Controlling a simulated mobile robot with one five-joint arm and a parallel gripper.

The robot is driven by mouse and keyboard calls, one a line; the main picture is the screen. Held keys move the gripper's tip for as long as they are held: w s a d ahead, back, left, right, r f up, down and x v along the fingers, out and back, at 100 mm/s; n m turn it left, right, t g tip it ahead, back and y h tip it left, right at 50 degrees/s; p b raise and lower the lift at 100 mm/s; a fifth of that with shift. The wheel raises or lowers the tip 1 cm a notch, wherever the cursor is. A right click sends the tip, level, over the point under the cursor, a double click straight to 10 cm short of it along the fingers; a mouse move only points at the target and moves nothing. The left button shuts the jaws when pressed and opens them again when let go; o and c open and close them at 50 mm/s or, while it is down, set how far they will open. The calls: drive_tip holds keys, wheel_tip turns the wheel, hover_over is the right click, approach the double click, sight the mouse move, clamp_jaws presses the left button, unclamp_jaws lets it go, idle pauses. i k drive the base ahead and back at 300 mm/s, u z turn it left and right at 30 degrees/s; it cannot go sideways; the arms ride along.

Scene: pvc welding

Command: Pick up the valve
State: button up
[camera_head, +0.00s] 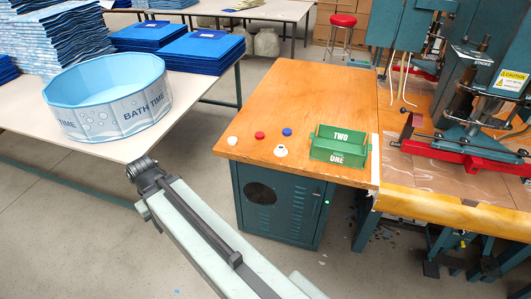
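A small white piece with a dark centre (281,151) lies on the wooden worktop, left of the green tray; it looks like a valve. Another small white piece (232,140) lies to its left near the worktop's edge. A red piece (260,135) and a blue piece (287,131) lie just behind. I cannot tell for sure which of these is the valve. The dark end of my arm, with my gripper (142,168), is left of the worktop and apart from all these pieces. Its fingers are not clear enough to show open or shut.
A welding machine (470,130) stands at the right. A white table (40,125) at the left holds a round blue pool (108,97) and stacked blue sheets.

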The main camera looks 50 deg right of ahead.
sight(280, 150)
drive_tip(key=u, duration=0.1)
drive_tip(key=i, duration=1)
drive_tip(key=u, duration=0.05)
